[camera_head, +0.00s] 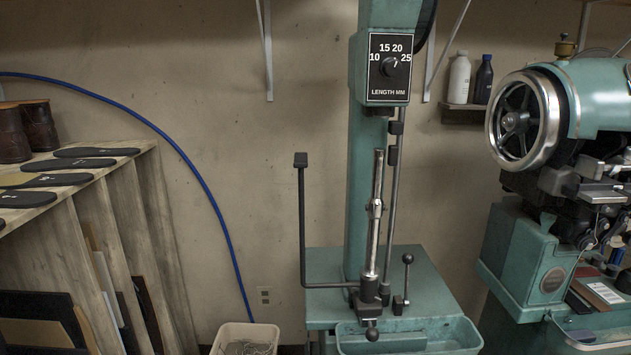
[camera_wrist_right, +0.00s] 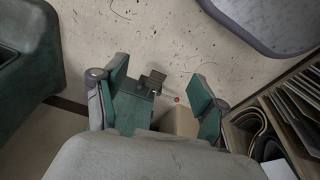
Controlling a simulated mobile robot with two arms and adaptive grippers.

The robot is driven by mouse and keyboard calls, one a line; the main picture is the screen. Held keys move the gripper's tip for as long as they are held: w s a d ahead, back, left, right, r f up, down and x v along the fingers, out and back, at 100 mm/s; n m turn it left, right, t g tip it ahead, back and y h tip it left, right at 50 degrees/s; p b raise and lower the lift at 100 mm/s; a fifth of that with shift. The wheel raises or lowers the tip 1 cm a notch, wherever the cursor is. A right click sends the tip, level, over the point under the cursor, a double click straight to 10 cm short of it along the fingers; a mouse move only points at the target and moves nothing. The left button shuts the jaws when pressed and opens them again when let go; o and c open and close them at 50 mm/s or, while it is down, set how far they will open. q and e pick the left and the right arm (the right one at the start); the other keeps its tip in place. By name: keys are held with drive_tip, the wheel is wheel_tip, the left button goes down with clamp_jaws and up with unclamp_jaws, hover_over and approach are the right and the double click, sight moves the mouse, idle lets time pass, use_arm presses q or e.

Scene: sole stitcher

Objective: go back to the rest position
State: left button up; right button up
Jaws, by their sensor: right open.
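My right gripper (camera_wrist_right: 160,84) shows in the right wrist view with its two green-padded fingers spread apart. Nothing is between the pads; they hang over a pale speckled floor with a small dark block and a tan box beyond. Neither gripper shows in the head view, and my left gripper is in no view. The green stitching machine (camera_head: 362,180) stands upright in the middle of the head view. Its length dial (camera_head: 389,67) is on the front of its head.
A wooden rack (camera_head: 125,205) with black soles on top stands at the left. A pale bin (camera_head: 245,338) is low beside the machine. A second green machine (camera_head: 530,250) with a handwheel is at the right. In the wrist view, a shelf of boards (camera_wrist_right: 290,115) is at the right.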

drive_tip(key=s+d+f+g, duration=0.1)
drive_tip(key=s+d+f, duration=0.2)
drive_tip(key=s+f, duration=1.3)
drive_tip(key=shift+s+f+p, duration=0.3)
drive_tip(key=shift+s+p, duration=0.05)
drive_tip(key=shift+s, duration=0.3)
